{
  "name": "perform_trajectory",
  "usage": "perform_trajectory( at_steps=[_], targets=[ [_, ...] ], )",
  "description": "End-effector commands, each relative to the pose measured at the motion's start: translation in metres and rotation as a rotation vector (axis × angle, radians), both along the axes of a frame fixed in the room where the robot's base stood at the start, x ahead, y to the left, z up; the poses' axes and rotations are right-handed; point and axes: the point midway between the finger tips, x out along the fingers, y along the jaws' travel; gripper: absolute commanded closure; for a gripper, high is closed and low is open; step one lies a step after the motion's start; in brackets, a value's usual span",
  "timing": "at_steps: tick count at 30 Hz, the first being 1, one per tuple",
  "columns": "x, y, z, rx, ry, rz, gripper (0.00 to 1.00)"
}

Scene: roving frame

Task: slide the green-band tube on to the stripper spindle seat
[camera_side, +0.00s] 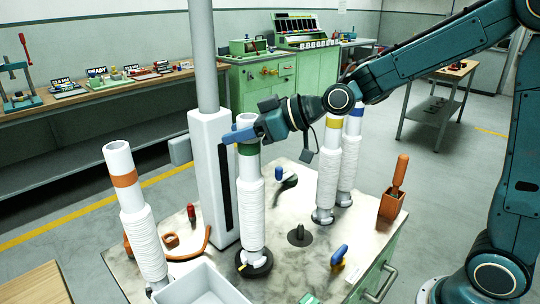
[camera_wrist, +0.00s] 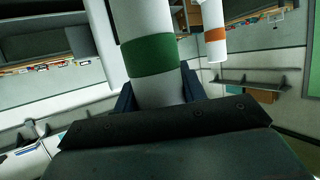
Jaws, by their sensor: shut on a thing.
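The green-band tube (camera_side: 251,205) is white, wrapped along its middle, and upright in the side view. My gripper (camera_side: 246,133) is shut on its upper end, near the green band (camera_side: 248,149). In the wrist view the tube (camera_wrist: 143,22) stands between my fingers (camera_wrist: 160,94). Its lower end is at a round black disc (camera_side: 256,270) with a yellow mark; I cannot tell whether it is fully down on it. A smaller dark seat with a bare stub (camera_side: 299,236) stands to the right. I cannot tell for sure which one is the stripper spindle seat.
A tall white column (camera_side: 210,170) stands close behind-left of the tube. An orange-band tube (camera_side: 138,220) leans at left; yellow-band (camera_side: 329,170) and blue-band (camera_side: 351,150) tubes stand behind right. A white bin (camera_side: 205,285), an orange holder (camera_side: 392,206) and small tools are on the bench.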

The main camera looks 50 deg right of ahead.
Motion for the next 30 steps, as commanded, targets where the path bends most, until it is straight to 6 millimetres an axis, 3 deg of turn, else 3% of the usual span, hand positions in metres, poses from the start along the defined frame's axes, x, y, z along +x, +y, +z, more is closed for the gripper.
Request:
perform_trajectory(
  at_steps=[5,6,9,15,20,30],
  targets=[
    [0.0000,-0.0001,-0.0018,-0.001,0.003,0.000,1.00],
    [-0.0001,-0.0002,-0.0019,-0.001,0.004,0.000,0.51],
    [-0.0001,-0.0002,-0.0018,-0.001,0.004,0.000,0.34],
    [-0.0001,-0.0002,-0.0014,-0.002,0.003,0.000,0.34],
    [-0.0002,-0.0001,-0.0018,-0.001,0.004,0.000,0.05],
    [0.0000,-0.0001,-0.0013,-0.002,0.003,0.000,0.05]
  ],
)
